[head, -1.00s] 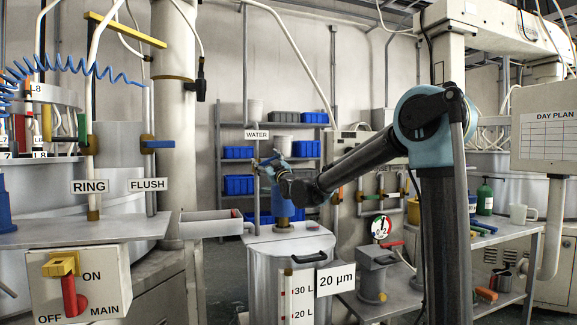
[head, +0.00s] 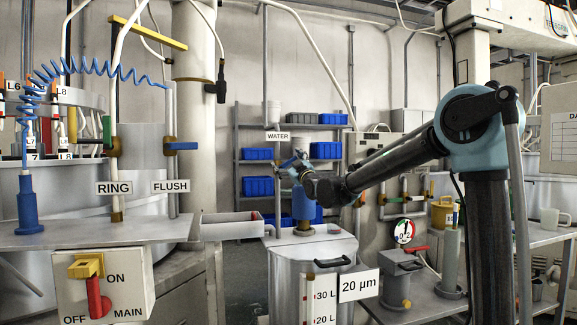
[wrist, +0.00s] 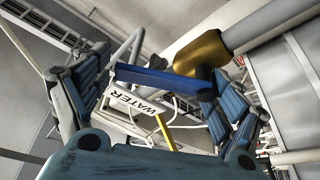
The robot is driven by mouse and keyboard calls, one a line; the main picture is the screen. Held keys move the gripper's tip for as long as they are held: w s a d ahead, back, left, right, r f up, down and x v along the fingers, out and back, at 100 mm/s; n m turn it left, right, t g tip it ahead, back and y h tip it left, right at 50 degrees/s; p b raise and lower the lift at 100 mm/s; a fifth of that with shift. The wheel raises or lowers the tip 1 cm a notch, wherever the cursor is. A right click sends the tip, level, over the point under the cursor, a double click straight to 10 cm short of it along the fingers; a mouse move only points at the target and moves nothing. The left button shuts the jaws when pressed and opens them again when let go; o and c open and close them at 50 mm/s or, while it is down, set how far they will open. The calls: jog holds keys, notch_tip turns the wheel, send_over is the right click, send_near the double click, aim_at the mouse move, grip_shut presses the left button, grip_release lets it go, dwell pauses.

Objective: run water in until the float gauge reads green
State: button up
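My gripper (head: 296,163) is up at the WATER sign (head: 277,135), above the tank. In the wrist view my gripper (wrist: 165,95) is open, its two blue-padded fingers wide apart. A blue lever (wrist: 150,78) on a brass valve body (wrist: 200,53) lies across the space between them. I cannot tell whether either finger touches it. The WATER sign also shows in the wrist view (wrist: 135,100). The float gauge (head: 320,300) is a pale upright strip on the tank front (head: 285,285), marked 30 L and 20 L. Its lower part is cut off, and no float or green band can be made out.
The tank lid carries a black handle (head: 332,261) and a blue cylinder (head: 304,207). A grey trough (head: 232,228) is to its left. RING and FLUSH valves and an ON/OFF MAIN box (head: 104,286) are farther left. A bench with a dial (head: 404,231) is on the right.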

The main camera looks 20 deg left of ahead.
jog(key=shift+s+f, duration=0.1)
jog(key=shift+s, duration=0.05)
jog(key=v, duration=1.2)
jog(key=shift+w, duration=0.2)
jog(key=shift+d, duration=0.1)
dwell(6.3)
